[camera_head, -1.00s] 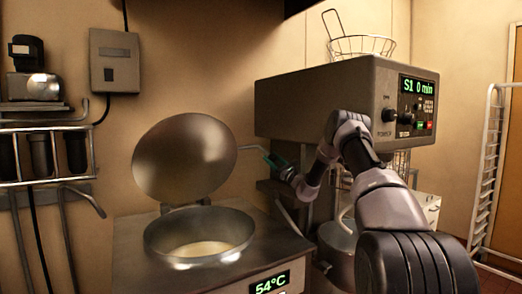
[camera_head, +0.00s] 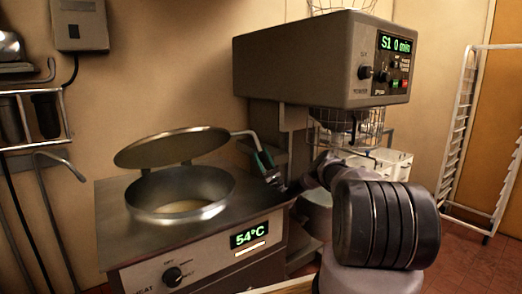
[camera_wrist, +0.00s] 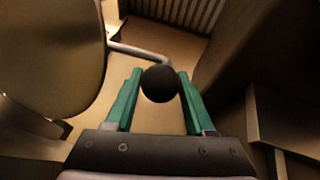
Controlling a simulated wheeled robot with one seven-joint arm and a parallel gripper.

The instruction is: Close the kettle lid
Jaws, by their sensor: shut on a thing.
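The kettle (camera_head: 222,189) is a round metal pot set in a steel counter, with pale contents inside. Its round lid (camera_head: 170,147) is hinged at the back and hangs partly lowered over the pot, tilted, its front edge apart from the rim. The lid (camera_wrist: 55,60) fills the left of the wrist view. A bent metal handle (camera_wrist: 138,49) runs from the lid to a black knob (camera_wrist: 160,84). My gripper (camera_head: 263,155), with green fingers, is shut on this knob, which sits between the fingertips in the wrist view. In the head view my gripper hides the knob.
A grey machine (camera_head: 300,65) reading "S1 0 min" overhangs close to the right of my gripper, with a wire basket (camera_head: 345,125) below it. A temperature panel (camera_head: 250,235) reads 54°C. A white rack (camera_head: 465,130) stands at the right.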

